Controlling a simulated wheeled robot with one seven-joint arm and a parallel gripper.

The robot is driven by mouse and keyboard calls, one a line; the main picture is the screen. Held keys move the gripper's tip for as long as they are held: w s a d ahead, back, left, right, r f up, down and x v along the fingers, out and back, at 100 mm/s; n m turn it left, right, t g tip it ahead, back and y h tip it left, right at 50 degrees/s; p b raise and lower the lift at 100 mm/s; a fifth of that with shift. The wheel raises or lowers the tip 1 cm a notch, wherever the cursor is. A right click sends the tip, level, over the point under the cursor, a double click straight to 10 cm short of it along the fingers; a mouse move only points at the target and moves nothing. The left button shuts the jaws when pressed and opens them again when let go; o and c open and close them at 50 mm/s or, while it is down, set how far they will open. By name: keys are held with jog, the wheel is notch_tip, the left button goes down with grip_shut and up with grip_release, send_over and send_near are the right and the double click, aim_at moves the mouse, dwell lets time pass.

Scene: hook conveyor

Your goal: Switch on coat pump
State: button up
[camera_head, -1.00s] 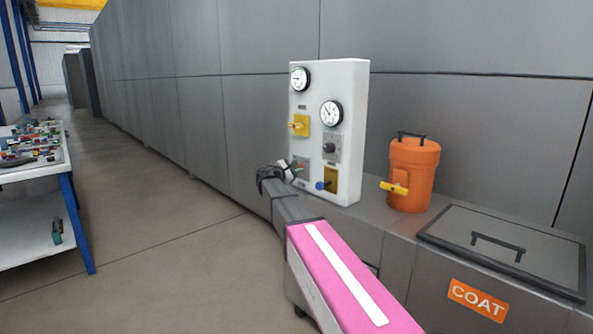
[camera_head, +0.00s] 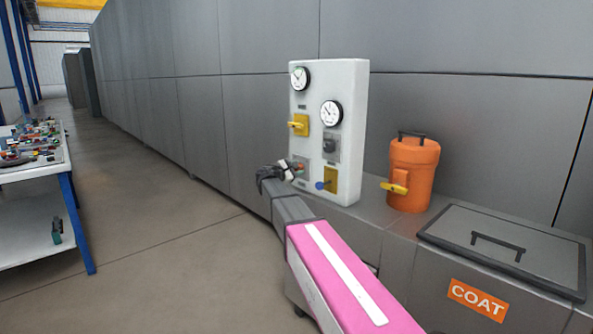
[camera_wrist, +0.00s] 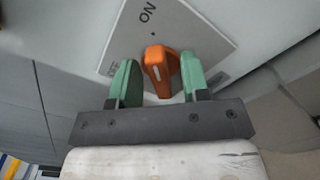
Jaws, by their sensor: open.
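The control panel (camera_head: 347,110) is a white upright box on the grey ledge, with two gauges and several switches. In the wrist view, an orange switch knob (camera_wrist: 158,70) with a white mark sits on a grey plate (camera_wrist: 193,32) lettered ON. The knob's long side lies roughly in line with the dot below ON; a second, smaller label is unreadable. My gripper (camera_wrist: 157,83) is open, with one green finger on each side of the knob and a gap visible at both sides. In the head view, my gripper (camera_head: 284,170) is at the panel's lower left.
The panel also carries a yellow valve (camera_head: 300,124), a dark knob (camera_head: 331,146) and a blue-knobbed valve (camera_head: 326,184). An orange canister (camera_head: 413,172) and a lidded COAT box (camera_head: 503,250) stand to the right. A cluttered table (camera_head: 35,190) stands left; open floor lies between.

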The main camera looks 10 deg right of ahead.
jog(key=v, duration=1)
jog(key=shift+s+a, duration=0.25)
jog(key=shift+a, duration=0.1)
jog(key=s+d+f+m+g+y, duration=0.3)
jog(key=s+d+f, duration=0.3)
jog(key=f, duration=0.4)
jog(key=s+d+f+m+g+y, duration=0.3)
jog(key=s+d+f, duration=0.1)
jog(key=s+f, duration=0.5)
jog(key=s+f+m+g+y, duration=0.4)
jog(key=s+f+m+y, duration=0.5)
jog(key=s+f, duration=0.6)
jog(key=s+a, duration=0.1)
jog(key=s, duration=0.2)
jog(key=shift+s+m, duration=0.3)
jog(key=shift+s, duration=0.1)
